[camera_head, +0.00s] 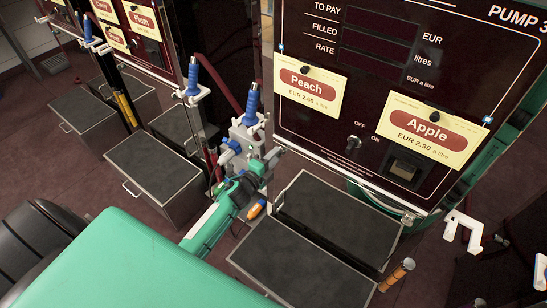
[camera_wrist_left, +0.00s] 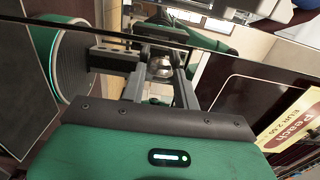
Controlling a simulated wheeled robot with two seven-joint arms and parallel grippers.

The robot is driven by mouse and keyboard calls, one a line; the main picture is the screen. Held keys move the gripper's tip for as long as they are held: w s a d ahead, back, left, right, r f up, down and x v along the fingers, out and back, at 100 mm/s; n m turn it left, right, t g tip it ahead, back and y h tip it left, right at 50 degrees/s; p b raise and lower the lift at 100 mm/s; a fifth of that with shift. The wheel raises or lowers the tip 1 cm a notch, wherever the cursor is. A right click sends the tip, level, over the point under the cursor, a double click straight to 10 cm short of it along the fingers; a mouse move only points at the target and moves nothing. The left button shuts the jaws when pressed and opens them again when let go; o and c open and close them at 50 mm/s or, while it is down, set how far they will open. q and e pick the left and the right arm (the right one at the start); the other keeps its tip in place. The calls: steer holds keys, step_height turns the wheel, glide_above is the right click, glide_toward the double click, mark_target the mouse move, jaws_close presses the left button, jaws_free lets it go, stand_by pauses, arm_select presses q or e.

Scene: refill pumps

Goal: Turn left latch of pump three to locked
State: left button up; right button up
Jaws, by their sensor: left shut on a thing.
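Pump three is the dark red panel (camera_head: 345,135) with "PUMP 3" at its top right and Peach and Apple labels. My left gripper (camera_head: 271,157) is at the lower left edge of this panel. In the left wrist view my left gripper (camera_wrist_left: 161,68) is shut on a small silver round part (camera_wrist_left: 160,67), which appears to be the left latch. The fingers hide much of it, and I cannot tell which way the latch is turned. In the head view the latch is hidden by the gripper. My right gripper is not in view.
A blue-handled nozzle (camera_head: 252,105) stands just above my left gripper, close to the arm. A white bracket (camera_head: 463,231) sticks out at the panel's right. Another pump (camera_head: 135,30) stands at the left.

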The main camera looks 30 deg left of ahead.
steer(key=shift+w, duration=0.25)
arm_select(q)
steer(key=o, duration=1)
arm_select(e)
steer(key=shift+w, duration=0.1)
arm_select(q)
steer(key=shift+s, duration=0.1)
steer(key=s, duration=0.4)
steer(key=s+a, duration=0.1)
steer(key=s, duration=0.4)
steer(key=s+a+b, duration=0.1)
steer(key=s, duration=0.3)
steer(key=shift+s, duration=0.25)
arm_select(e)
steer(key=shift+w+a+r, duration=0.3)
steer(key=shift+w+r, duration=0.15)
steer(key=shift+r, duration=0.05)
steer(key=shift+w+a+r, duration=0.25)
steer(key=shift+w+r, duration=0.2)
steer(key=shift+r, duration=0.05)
